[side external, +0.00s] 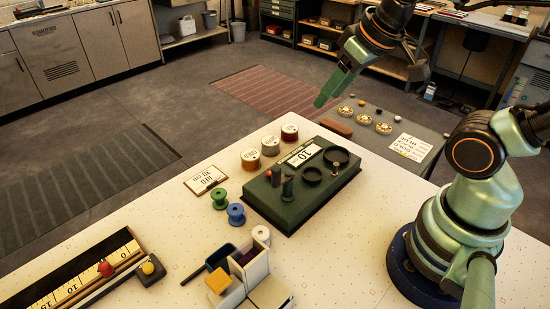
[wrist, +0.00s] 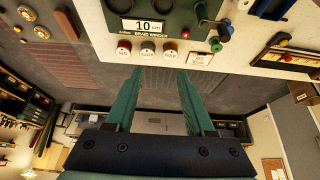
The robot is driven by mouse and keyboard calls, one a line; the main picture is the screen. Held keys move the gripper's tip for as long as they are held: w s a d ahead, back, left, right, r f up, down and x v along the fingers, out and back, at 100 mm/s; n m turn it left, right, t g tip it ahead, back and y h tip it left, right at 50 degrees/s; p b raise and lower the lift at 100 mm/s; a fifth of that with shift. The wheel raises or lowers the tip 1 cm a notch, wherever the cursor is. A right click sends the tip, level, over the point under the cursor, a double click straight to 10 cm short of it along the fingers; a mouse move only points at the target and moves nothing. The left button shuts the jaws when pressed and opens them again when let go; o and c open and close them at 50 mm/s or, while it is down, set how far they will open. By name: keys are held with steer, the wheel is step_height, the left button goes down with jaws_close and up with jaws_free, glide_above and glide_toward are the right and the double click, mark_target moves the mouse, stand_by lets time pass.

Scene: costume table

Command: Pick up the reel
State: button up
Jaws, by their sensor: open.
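Several reels stand on the white table. A green reel (side external: 219,199), a blue reel (side external: 235,213) and a white reel (side external: 261,235) are left of and in front of a dark green winder (side external: 285,205). The green reel shows in the wrist view (wrist: 216,45). A brown-topped reel (side external: 253,158), a grey reel (side external: 270,145) and a dark red reel (side external: 289,132) stand in a row behind the winder. The frames do not show which reel is meant. My gripper (side external: 321,101) is open and empty, raised beyond the table's far edge, apart from all the reels.
A printed card (side external: 206,179) lies left of the winder. A ruler tray (side external: 75,280) and a small organiser (side external: 240,278) are nearer the camera. A grey side surface (side external: 420,131) holds small dishes and a sign. Bare table lies left of the blue reel.

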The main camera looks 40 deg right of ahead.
steer(key=o, duration=0.6)
steer(key=shift+c, duration=0.2)
steer(key=n+g, duration=0.6)
steer(key=n, duration=1.1)
glide_above(290, 128)
step_height(290, 128, down, 11)
step_height(290, 128, down, 12)
steer(key=shift+r, duration=0.1)
